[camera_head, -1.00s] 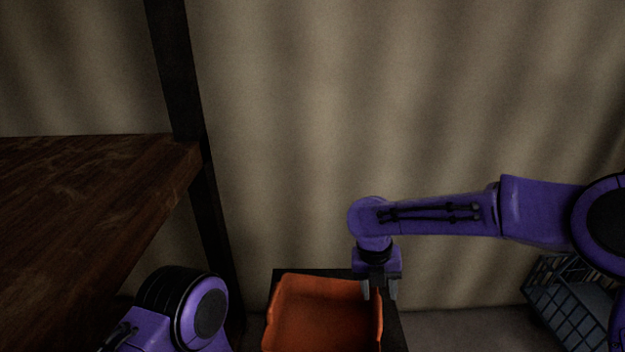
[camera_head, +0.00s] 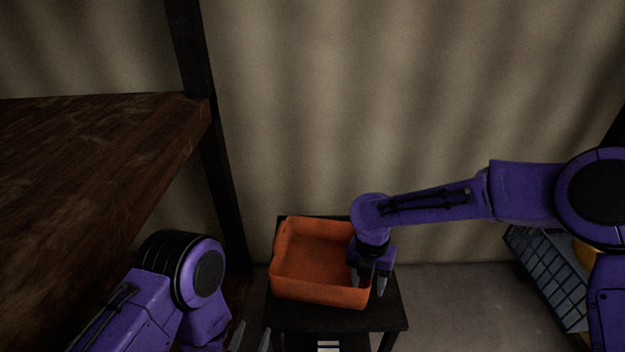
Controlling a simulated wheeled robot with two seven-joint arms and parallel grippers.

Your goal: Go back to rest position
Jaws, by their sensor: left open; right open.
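My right gripper (camera_head: 369,284) comes in from the right on a purple arm and points down at the right side of an orange bin (camera_head: 320,295). Its fingers are open, with one finger overlapping the bin's right wall in the picture. I cannot tell whether it touches the wall. I see nothing held in it. My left gripper (camera_head: 250,338) shows only its fingertips at the bottom edge, apart and with nothing seen between them. It is below and left of the bin.
The orange bin stands on a small black table (camera_head: 390,316). A brown wooden shelf (camera_head: 90,150) with a dark post (camera_head: 218,180) fills the left. A grey-blue crate (camera_head: 548,275) with something yellow inside is at the right. Floor between table and crate is clear.

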